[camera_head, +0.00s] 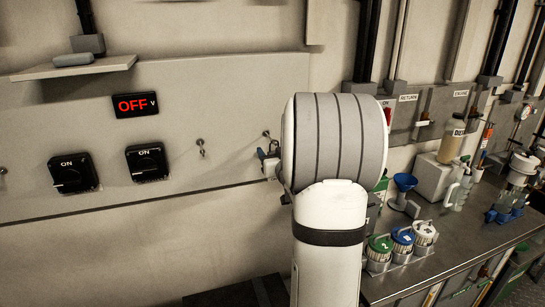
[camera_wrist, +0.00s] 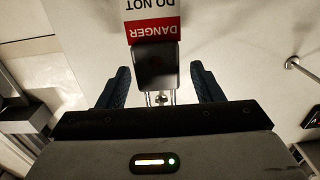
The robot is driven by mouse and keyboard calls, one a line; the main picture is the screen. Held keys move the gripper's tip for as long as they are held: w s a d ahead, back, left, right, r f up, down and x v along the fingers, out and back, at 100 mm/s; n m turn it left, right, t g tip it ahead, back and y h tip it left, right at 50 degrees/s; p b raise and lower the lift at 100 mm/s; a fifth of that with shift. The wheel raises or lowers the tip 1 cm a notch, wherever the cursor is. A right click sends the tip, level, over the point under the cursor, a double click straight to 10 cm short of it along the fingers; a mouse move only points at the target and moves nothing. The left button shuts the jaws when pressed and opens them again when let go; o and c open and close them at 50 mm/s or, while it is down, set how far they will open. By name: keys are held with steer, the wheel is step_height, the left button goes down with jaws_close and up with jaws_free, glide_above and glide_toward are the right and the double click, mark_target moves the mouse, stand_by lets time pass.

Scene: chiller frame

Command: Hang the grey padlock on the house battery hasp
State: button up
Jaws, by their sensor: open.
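The grey padlock (camera_wrist: 155,72) shows in the wrist view, which is upside down. A red and white DANGER tag (camera_wrist: 153,30) is at its body end. Its thin shackle (camera_wrist: 150,98) is at the end toward my gripper, with a small metal piece at it; I cannot tell whether the shackle is around that piece. My gripper (camera_wrist: 160,82) is open, with a blue finger on each side of the padlock and gaps between. In the head view my arm hides most of the gripper (camera_head: 268,160). A metal hasp (camera_head: 266,134) shows on the panel just above it.
The panel carries two black rotary switches (camera_head: 71,173) (camera_head: 147,162) marked ON and a red OFF display (camera_head: 136,105). Another hasp (camera_head: 201,148) sticks out left of my gripper, also in the wrist view (camera_wrist: 292,63). A crowded bench (camera_head: 448,222) stands at right.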

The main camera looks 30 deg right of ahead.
steer(key=shift+c, duration=0.2)
steer(key=c, duration=1.1)
steer(key=shift+r, duration=0.1)
steer(key=shift+r+b, duration=0.3)
steer(key=shift+r, duration=0.25)
steer(key=shift+s+r, duration=0.1)
steer(key=shift+s, duration=0.2)
steer(key=b+v, duration=0.2)
steer(key=v, duration=1.5)
steer(key=shift+s, duration=0.15)
